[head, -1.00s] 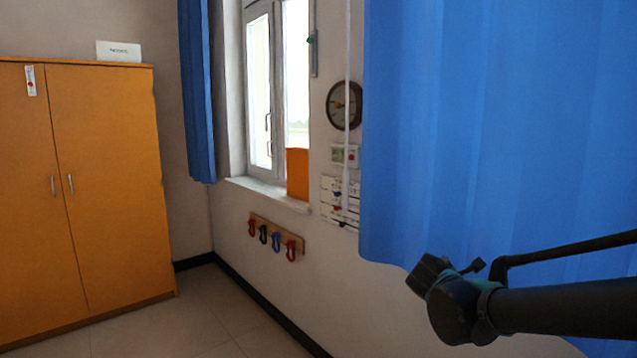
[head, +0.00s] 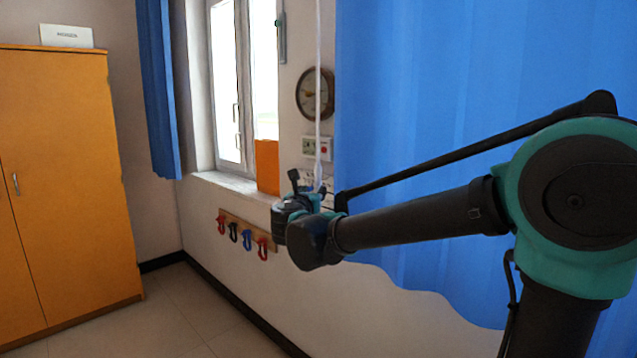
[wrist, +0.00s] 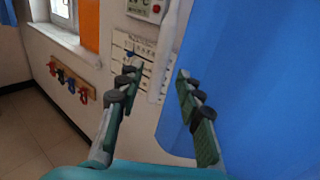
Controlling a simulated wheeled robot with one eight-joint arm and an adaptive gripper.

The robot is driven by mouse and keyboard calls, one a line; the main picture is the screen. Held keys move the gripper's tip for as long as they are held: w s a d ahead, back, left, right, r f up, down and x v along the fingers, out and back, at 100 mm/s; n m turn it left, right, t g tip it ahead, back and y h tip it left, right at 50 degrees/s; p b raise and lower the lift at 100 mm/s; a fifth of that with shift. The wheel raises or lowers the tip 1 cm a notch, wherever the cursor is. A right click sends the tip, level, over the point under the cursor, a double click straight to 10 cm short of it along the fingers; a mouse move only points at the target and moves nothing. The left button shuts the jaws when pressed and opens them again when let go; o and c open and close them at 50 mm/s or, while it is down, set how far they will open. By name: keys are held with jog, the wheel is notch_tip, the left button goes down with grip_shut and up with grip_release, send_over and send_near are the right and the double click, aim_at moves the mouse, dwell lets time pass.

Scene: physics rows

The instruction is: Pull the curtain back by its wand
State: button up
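The blue curtain (head: 430,90) hangs at the right in the head view and fills the right side of the wrist view (wrist: 260,80). Its white wand (head: 318,90) hangs straight down along the curtain's left edge. In the wrist view the wand (wrist: 171,48) comes down from the top, and its lower end shows between my two fingers. My gripper (wrist: 157,73) is open, one finger on each side of the wand in that view. I see no contact, and cannot tell how far beyond the fingertips the wand is.
A window with an orange panel (head: 267,166) on its sill is left of the wand. A clock (head: 315,93), switch plate and paper notice are on the wall behind. A hook rack (head: 245,232) is lower left, an orange cabinet (head: 70,180) far left. The floor between is clear.

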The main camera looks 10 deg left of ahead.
aim_at(320, 181)
jog(key=w, duration=0.7)
jog(key=w+d, duration=0.1)
jog(key=w, duration=0.3)
jog(key=shift+w, duration=0.2)
grip_shut()
